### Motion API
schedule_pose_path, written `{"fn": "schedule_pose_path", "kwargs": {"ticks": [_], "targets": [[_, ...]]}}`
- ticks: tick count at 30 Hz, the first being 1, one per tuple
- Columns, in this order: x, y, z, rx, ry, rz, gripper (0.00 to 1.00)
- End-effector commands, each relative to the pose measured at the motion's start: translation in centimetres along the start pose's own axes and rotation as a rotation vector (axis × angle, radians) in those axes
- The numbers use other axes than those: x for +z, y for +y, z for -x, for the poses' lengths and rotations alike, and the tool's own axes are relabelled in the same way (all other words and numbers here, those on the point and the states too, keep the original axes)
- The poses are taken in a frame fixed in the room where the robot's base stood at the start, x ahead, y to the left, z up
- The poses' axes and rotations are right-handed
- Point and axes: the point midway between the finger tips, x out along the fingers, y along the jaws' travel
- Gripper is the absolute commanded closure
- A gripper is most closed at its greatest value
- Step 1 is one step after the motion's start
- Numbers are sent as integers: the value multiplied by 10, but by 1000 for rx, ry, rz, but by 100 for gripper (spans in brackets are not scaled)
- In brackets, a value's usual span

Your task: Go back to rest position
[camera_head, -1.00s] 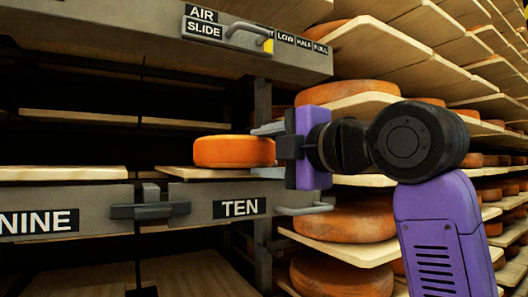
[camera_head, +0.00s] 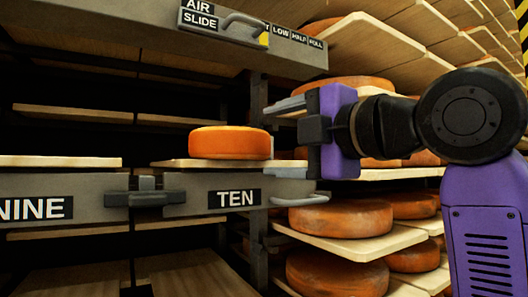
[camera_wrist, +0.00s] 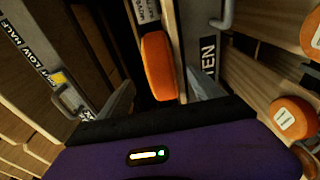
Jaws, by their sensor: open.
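My gripper (camera_head: 270,140) is open and empty, its fingers pointing left. In the head view one finger is above the other, with a clear gap between them. An orange cheese wheel (camera_head: 229,142) lies flat on a wooden board (camera_head: 176,164) above the TEN label, just left of the fingertips. In the wrist view the wheel (camera_wrist: 158,65) shows beyond and between the two fingers (camera_wrist: 162,95); it is not gripped. My purple arm is at the right of the head view.
A grey rack front carries the labels NINE (camera_head: 34,209) and TEN (camera_head: 236,198), with a handle (camera_head: 300,199) under my gripper. The AIR SLIDE panel (camera_head: 255,40) is above. Shelves with more cheese wheels (camera_head: 341,218) stand behind and right. Dark open space lies left.

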Motion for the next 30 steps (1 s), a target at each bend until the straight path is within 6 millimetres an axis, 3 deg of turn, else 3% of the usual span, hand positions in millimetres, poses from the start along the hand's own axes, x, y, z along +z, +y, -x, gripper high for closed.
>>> {"fn": "schedule_pose_path", "kwargs": {"ticks": [6,15,17,24,30], "targets": [[0,0,25,4,0,1,25],[0,3,29,8,1,-27,25],[-1,9,29,35,6,-66,25],[2,62,45,298,23,-287,25],[28,45,53,462,37,-502,25]]}}
